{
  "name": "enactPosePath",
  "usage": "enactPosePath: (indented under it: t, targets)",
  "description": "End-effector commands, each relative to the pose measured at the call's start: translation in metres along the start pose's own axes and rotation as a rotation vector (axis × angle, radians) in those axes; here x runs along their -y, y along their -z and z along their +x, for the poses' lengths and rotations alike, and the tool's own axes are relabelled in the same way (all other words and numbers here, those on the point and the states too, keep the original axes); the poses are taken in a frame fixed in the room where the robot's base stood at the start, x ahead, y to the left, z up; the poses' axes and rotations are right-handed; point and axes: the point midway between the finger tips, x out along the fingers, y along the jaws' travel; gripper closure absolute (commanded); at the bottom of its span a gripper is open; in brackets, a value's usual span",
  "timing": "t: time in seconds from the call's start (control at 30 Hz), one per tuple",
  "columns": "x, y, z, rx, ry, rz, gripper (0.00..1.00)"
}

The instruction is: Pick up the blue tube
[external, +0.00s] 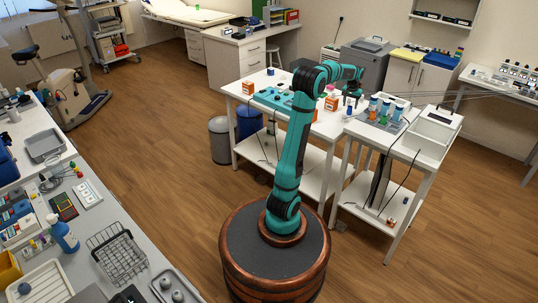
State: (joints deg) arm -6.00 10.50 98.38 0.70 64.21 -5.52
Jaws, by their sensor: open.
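My gripper (352,99) is open and points down above the right end of the white table (322,130), near the gap to a white cart. Several small blue upright items (386,106) that look like tubes or capped bottles stand on the cart (408,146), just right of my gripper. A small blue and white item (349,111) shows right below the fingers. Which of these is the blue tube is too small to tell. Nothing can be made out between the fingers.
A teal rack (272,97) and orange-white boxes (248,88) stand on the white table. A white open bin (433,130) stands at the cart's right end. Cables (404,178) hang from the cart. A grey bin (219,139) and a blue bin (250,122) stand on the floor.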

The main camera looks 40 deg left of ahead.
Motion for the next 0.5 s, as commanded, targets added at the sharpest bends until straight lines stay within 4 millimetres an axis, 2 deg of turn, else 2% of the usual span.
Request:
enactPosePath:
  t: [0.3, 0.5]
  targets:
    - [-0.002, -0.001, 0.04, 0.001, 0.0, 0.0, 0.44]
    - [-0.002, 0.0, 0.044, 0.0, 0.0, 0.0, 0.44]
